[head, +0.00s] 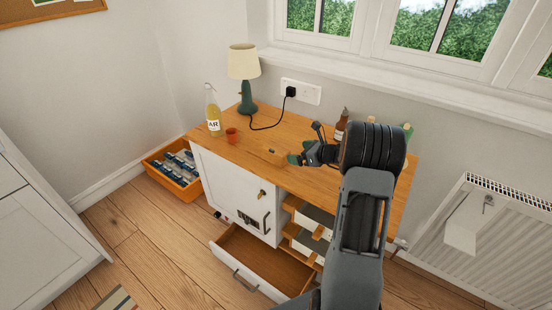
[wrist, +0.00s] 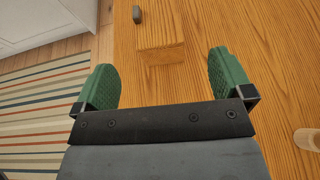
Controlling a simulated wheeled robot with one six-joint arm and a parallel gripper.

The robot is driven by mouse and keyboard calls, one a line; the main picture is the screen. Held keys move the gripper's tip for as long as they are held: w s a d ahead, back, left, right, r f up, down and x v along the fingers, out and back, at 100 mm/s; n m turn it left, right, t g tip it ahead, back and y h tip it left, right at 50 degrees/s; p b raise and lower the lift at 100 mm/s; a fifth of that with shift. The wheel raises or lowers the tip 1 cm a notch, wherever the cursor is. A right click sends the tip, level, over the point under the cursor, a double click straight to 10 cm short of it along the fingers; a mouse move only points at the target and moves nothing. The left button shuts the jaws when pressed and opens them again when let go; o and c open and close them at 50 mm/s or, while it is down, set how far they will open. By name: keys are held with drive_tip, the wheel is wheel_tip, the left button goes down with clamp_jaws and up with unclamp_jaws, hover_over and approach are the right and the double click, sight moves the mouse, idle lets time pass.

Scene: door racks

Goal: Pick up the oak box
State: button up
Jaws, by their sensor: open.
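The oak box (head: 271,153) is a small block on the wooden cabinet top, almost the same colour as the wood. In the head view it is just left of my gripper (head: 292,159). In the wrist view the oak box (wrist: 161,60) shows between and beyond the two green fingers of my gripper (wrist: 165,66). The fingers are apart, with space on both sides of the box. No contact shows, and the height of the fingers above the box is hard to judge.
On the cabinet top (head: 229,153) stand a lamp (head: 245,75), a yellow bottle (head: 213,112), a red cup (head: 232,135) and a brown bottle (head: 341,125). A small grey object (wrist: 137,14) lies beyond the box. A lower drawer (head: 262,262) is pulled out. An orange crate (head: 154,166) is at left.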

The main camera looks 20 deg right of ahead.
sight(279, 150)
drive_tip(key=x, duration=1)
drive_tip(key=shift+a, duration=0.15)
drive_tip(key=c, duration=1.1)
drive_tip(key=shift+c, duration=0.5)
drive_tip(key=shift+r, duration=0.15)
